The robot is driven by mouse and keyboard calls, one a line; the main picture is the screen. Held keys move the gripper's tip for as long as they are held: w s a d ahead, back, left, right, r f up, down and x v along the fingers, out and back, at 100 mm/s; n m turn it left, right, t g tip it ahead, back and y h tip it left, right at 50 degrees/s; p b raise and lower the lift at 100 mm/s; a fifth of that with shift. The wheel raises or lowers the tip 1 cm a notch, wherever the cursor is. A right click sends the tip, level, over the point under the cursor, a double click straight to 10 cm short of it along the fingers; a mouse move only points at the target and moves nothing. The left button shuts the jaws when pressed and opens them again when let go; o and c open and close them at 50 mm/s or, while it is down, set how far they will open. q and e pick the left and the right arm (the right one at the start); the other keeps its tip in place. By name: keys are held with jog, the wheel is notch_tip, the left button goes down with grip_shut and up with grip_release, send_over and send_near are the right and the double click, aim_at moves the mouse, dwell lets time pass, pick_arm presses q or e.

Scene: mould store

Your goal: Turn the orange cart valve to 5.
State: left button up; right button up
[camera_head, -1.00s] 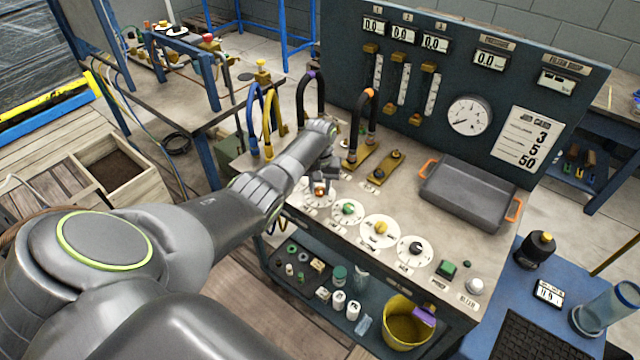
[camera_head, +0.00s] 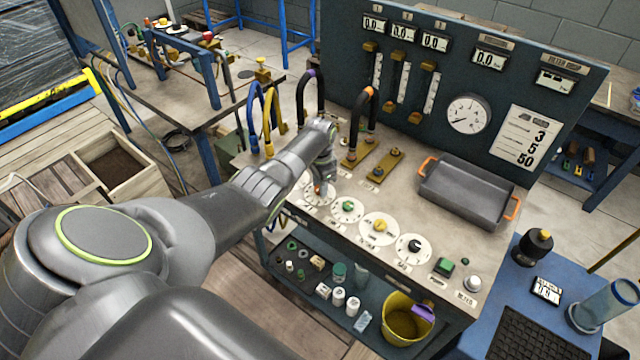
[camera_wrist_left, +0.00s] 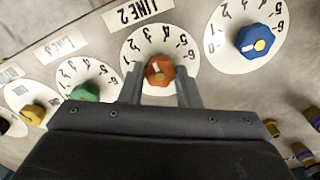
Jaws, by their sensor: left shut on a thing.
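The orange valve knob (camera_wrist_left: 160,70) sits on a white numbered dial (camera_wrist_left: 146,46) on the cart top, beside the LINE 2 label. It also shows in the head view (camera_head: 317,189), partly hidden by my gripper. My left gripper (camera_wrist_left: 159,76) is shut on the orange knob, one finger on each side of it. In the head view my left gripper (camera_head: 321,184) reaches down onto the dial from above. A pale mark shows on the knob's top, but I cannot tell exactly which number it points to. My right gripper is not in view.
A blue knob (camera_wrist_left: 255,41) and a green knob (camera_wrist_left: 85,92) flank the orange one. Yellow (camera_head: 380,226) and black (camera_head: 414,245) knobs follow to the right. A grey tray (camera_head: 465,190) lies on the cart. Hoses (camera_head: 366,115) arch behind my gripper.

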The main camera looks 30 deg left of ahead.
pick_arm(q)
jog(key=m, duration=0.6)
jog(key=shift+w+r, duration=0.1)
jog(key=m, duration=0.6)
dwell(0.4)
jog(key=o, duration=1)
jog(key=shift+c, duration=0.2)
jog(key=shift+r, duration=0.35)
notch_tip(320, 180, up, 17)
jog(key=b, duration=0.2)
jog(key=shift+f, duration=0.15)
